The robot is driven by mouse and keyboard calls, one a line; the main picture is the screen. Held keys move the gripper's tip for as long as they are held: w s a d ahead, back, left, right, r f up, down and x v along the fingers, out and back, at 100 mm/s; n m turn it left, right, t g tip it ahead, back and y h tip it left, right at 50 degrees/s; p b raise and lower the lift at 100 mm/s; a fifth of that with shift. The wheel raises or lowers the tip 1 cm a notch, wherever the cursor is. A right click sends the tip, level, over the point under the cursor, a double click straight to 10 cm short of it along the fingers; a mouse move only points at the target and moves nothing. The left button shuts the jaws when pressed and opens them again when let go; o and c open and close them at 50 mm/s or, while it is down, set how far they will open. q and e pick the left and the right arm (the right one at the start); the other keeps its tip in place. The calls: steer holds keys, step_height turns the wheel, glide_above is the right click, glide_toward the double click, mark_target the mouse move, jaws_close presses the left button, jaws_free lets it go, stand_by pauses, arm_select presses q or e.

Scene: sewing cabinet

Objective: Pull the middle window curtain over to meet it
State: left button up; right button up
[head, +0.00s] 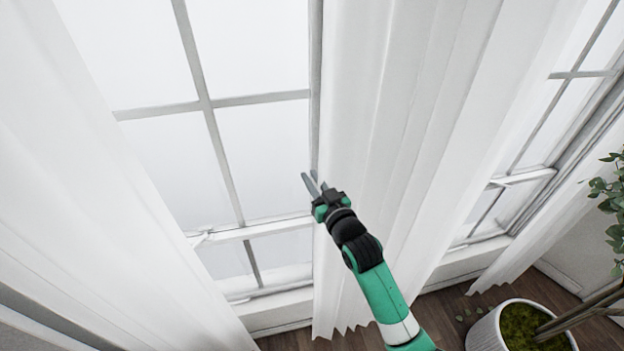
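A white pleated curtain (415,130) hangs in the middle of the head view, between two windows. Another white curtain (90,200) hangs at the left. Bare window panes (262,150) show in the gap between them. My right gripper (314,183) is at the left edge of the middle curtain, in front of the window frame. Its two fingers point up and to the left and stand a little apart, with no cloth visible between them. Whether it touches the curtain is unclear. My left gripper is not in view.
A second window (545,130) is at the right, with another white curtain (560,215) beyond it. A plant in a white ribbed pot (487,331) stands at the lower right on the dark wooden floor (455,305). A white sill runs under the windows.

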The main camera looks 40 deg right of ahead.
jaws_close()
stand_by(1.2)
